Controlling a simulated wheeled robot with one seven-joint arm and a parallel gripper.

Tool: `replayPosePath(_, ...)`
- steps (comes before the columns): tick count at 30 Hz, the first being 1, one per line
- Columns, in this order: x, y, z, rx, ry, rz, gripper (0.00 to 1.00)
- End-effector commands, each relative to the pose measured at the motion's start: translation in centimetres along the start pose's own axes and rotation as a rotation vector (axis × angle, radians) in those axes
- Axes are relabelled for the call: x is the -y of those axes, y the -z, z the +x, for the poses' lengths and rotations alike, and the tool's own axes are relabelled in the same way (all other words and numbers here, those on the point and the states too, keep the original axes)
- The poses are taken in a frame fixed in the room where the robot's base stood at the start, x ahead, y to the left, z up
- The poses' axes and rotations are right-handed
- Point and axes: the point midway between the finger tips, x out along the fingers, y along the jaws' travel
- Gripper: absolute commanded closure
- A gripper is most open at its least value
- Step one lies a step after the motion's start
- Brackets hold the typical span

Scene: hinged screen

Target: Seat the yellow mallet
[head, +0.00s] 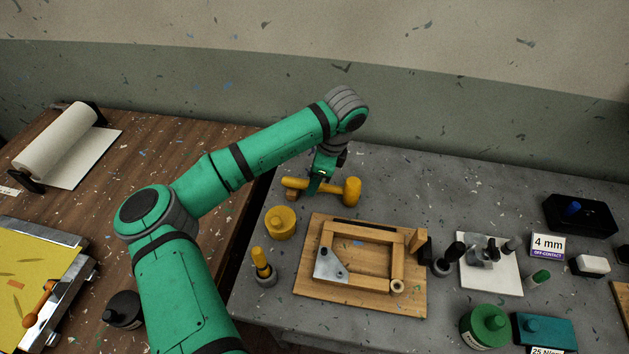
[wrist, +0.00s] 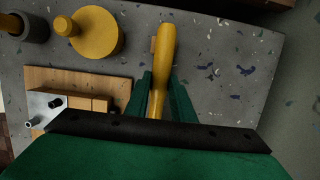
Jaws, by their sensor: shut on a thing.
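The yellow mallet (head: 351,191) is at the back left of the grey table in the head view, lying roughly level with its head to the right. My gripper (head: 317,185) is shut on its handle, coming from above. In the wrist view, the yellow handle (wrist: 162,50) runs between the two green fingers of my gripper (wrist: 160,90); the mallet head is hidden there. A small wooden block (head: 292,196) shows just under the handle's left end. I cannot tell whether the handle touches it.
A wooden board (head: 310,295) with a wooden frame (head: 365,284) and metal corner plate lies in front. A yellow lidded pot (head: 280,223) and a yellow-handled tool (head: 262,262) in a grey cup stand left. Bare grey table lies behind and right of the mallet.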

Motion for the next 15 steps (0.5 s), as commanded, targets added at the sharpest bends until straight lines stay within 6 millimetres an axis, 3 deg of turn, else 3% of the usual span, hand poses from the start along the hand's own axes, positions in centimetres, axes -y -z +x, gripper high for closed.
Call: replayPosePath(15, 0.0, 0.3, 1.2, 0.000, 0.000, -0.001, 1.00)
